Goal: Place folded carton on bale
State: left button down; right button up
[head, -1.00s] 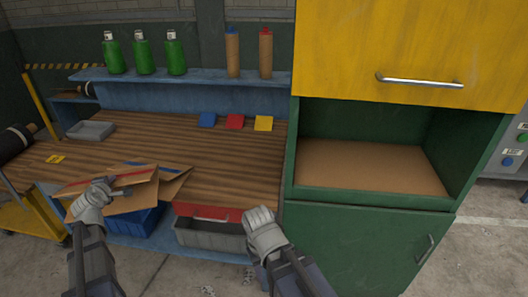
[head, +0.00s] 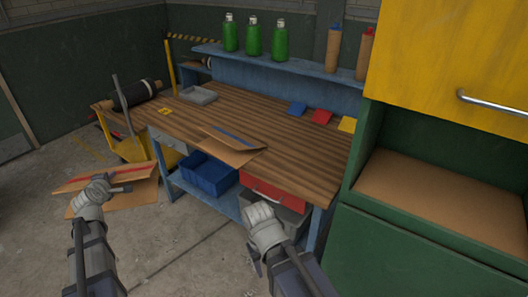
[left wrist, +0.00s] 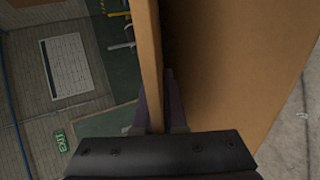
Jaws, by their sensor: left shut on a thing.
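A folded brown carton with a red stripe (head: 140,197) is at the lower left of the head view, clear of the bench. My left gripper (head: 122,188) is shut on it. In the left wrist view the carton (left wrist: 235,70) fills the right half, with its edge between the fingers (left wrist: 160,120). A second flat carton with a blue stripe (head: 225,148) lies on the bench's front edge. My right gripper (head: 256,260) is low in front of the red drawer; its fingers are too unclear to read. I see no bale in these views.
The wooden workbench (head: 280,160) bears a grey tray (head: 198,95) and coloured cards. A blue bin (head: 208,175) is below it. A yellow cart (head: 128,146) with a black roll stands at its left end. A green cabinet (head: 430,255) is at right. Open floor lies at left.

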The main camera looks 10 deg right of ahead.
aim_at(481, 209)
jog(key=k+l+u, duration=0.15)
jog(key=u, duration=0.25)
jog(key=k+l+u, duration=0.15)
jog(key=u, duration=0.3)
jog(key=k+l+u, duration=0.15)
jog(key=u, duration=0.25)
jog(key=k+l+u, duration=0.2)
jog(key=k, duration=0.35)
jog(key=k+z, duration=0.25)
jog(key=z, duration=0.2)
jog(key=k+l+z, duration=0.1)
jog(key=k+z, duration=0.15)
jog(key=z, duration=0.25)
jog(key=k+l+z, duration=0.2)
jog(key=z, duration=0.25)
jog(key=k+l+z, duration=0.2)
jog(key=z, duration=0.3)
jog(key=k+l+z, duration=0.1)
jog(key=l+z, duration=0.35)
jog(key=j, duration=0.1)
